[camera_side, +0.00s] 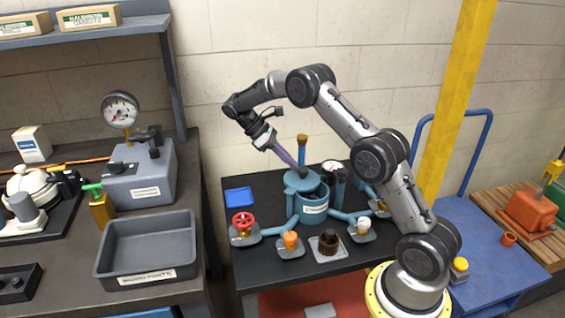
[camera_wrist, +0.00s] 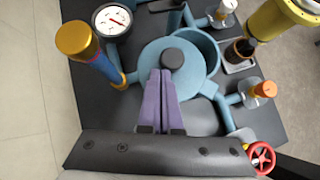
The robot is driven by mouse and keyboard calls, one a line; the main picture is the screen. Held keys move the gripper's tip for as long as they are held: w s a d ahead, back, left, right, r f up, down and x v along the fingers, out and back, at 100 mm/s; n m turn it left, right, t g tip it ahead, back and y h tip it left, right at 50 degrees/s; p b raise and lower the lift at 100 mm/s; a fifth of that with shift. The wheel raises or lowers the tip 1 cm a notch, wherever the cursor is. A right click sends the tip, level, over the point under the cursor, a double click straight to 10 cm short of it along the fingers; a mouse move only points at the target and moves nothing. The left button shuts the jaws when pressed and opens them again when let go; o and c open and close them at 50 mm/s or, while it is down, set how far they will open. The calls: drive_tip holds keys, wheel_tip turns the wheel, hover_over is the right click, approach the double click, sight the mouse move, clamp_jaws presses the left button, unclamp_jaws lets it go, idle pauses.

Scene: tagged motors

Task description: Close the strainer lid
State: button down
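The blue strainer (camera_side: 315,208) stands on the black table with a label on its front. Its round blue lid (camera_side: 294,186) sits off to one side, leaving part of the opening uncovered. The wrist view shows the lid (camera_wrist: 150,62) with a dark knob (camera_wrist: 173,59) and the open strainer interior (camera_wrist: 203,46) beside it. My gripper (camera_side: 301,168) points down at the lid from the upper left. Its purple fingers (camera_wrist: 161,74) are together, nothing visible between them, with tips right by the knob. I cannot tell whether they touch it.
An upright pipe with an orange-brown top (camera_side: 302,139) and a gauge (camera_side: 332,167) stand behind the strainer. A red handwheel (camera_side: 243,222), an orange-capped fitting (camera_side: 290,240), a dark-brown fitting (camera_side: 328,242) and a white-capped fitting (camera_side: 363,226) surround its front. A blue tray (camera_side: 239,197) lies left.

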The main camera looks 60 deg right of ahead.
sight(319, 180)
drive_tip(key=shift+s+d, duration=0.2)
drive_tip(key=shift+s, duration=0.25)
drive_tip(key=shift+s+d, duration=0.2)
drive_tip(key=shift+s, duration=0.25)
drive_tip(key=shift+s+d+m+y, duration=0.15)
drive_tip(key=shift+s+m+y, duration=0.2)
drive_tip(key=shift+m, duration=0.25)
drive_tip(key=shift+s+m+g+y, duration=0.3)
drive_tip(key=shift+s+m+y, duration=0.1)
drive_tip(key=shift+s, duration=0.35)
drive_tip(key=shift+s+m+y, duration=0.35)
drive_tip(key=shift+s+m, duration=0.05)
drive_tip(key=shift+m, duration=0.2)
drive_tip(key=shift+s, duration=0.45)
